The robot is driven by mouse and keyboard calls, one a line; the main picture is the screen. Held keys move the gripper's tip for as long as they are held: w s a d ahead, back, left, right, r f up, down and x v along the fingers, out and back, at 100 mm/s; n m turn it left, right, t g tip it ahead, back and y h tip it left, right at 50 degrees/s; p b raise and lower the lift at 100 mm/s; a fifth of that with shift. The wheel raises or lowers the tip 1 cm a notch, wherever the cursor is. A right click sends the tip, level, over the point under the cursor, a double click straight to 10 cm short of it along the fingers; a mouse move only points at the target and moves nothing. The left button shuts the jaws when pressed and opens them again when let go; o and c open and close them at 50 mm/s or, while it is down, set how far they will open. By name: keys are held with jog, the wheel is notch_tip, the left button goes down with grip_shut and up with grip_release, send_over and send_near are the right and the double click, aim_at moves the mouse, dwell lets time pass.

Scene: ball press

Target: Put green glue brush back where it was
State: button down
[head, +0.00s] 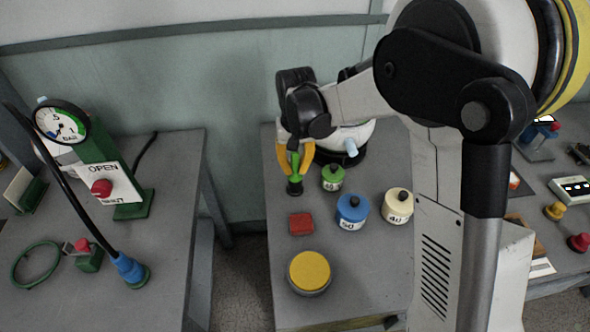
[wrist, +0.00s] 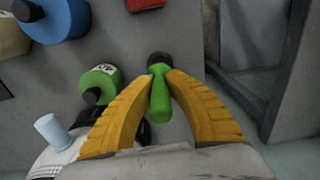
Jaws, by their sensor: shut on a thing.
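The green glue brush (wrist: 159,95) is between the yellow fingers of my gripper (wrist: 160,72), which is shut on it. The brush has a green handle and a dark end. In the head view the brush (head: 294,170) points dark end down over the back left part of the middle table (head: 350,270). I cannot tell whether its dark end touches the table. My gripper (head: 295,152) comes down from above, left of a green pot (head: 333,178) with a dark knob, which also shows in the wrist view (wrist: 100,82).
Near the brush stand a red block (head: 301,223), a blue pot (head: 352,212), a cream pot (head: 397,206) and a yellow-topped round thing (head: 310,270). A gap separates this table from the left table (head: 180,180) with its gauge (head: 61,122).

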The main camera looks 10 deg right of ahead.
jog(key=c, duration=1.4)
grip_release()
jog(key=shift+c, duration=0.2)
